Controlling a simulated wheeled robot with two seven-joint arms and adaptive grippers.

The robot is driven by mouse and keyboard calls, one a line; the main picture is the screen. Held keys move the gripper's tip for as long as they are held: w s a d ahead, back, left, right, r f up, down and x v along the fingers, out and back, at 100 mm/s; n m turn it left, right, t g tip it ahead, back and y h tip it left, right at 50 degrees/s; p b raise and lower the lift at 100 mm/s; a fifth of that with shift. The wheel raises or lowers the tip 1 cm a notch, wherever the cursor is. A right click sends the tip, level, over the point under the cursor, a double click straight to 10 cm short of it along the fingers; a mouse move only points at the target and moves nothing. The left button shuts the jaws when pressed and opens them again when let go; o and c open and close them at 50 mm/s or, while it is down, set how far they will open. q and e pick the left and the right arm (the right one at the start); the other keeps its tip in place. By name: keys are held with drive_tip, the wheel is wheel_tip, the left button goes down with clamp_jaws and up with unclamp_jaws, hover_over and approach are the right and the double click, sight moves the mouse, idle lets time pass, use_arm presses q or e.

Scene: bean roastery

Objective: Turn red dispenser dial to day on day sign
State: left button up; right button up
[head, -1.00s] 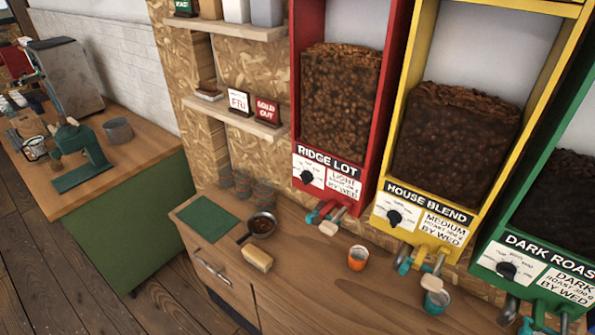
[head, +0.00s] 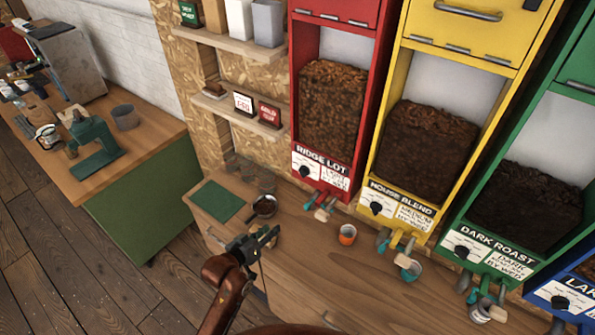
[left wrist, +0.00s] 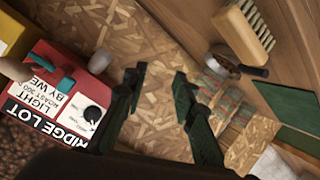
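The red dispenser (head: 296,95), labelled RIDGE LOT, holds brown beans. Its white panel carries a black dial (head: 304,171), whose pointer is too small to read in the head view. In the left wrist view the black dial (left wrist: 92,113) shows at the left, apart from the fingers. The day sign (head: 244,103) is a white card on the lower shelf; it read FRI in the earlier frame. My left gripper (head: 276,236) is over the counter, below and left of the red dispenser. In the left wrist view the left gripper (left wrist: 157,78) is open and empty. My right gripper is not in view.
Yellow (head: 376,209), green (head: 466,246) and blue (head: 560,302) dispensers stand to the right. A brush (left wrist: 243,32) shows in the left wrist view.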

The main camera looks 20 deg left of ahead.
sight(300, 173)
use_arm(q)
drive_tip(key=w+d+r+n+t+h, duration=0.1)
drive_tip(key=w+d+r+t, duration=0.1)
drive_tip(key=w+r, duration=0.35)
drive_tip(key=w+d+r+n+t+h, duration=0.1)
drive_tip(key=w+d+r+t+h, duration=0.15)
drive_tip(key=r, duration=0.65)
drive_tip(key=shift+y, duration=0.35)
drive_tip(key=x, duration=0.2)
drive_tip(key=p+x, duration=0.1)
drive_tip(key=x, duration=0.1)
drive_tip(key=a+p+x, duration=0.1)
drive_tip(key=x, duration=0.1)
drive_tip(key=shift+w+f, duration=0.15)
drive_tip(key=shift+w, duration=0.2)
drive_tip(key=shift+w+d+f, duration=0.1)
drive_tip(key=shift+w+d, duration=0.15)
drive_tip(key=shift+w, duration=0.35)
drive_tip(key=shift+c, duration=0.2)
clamp_jaws()
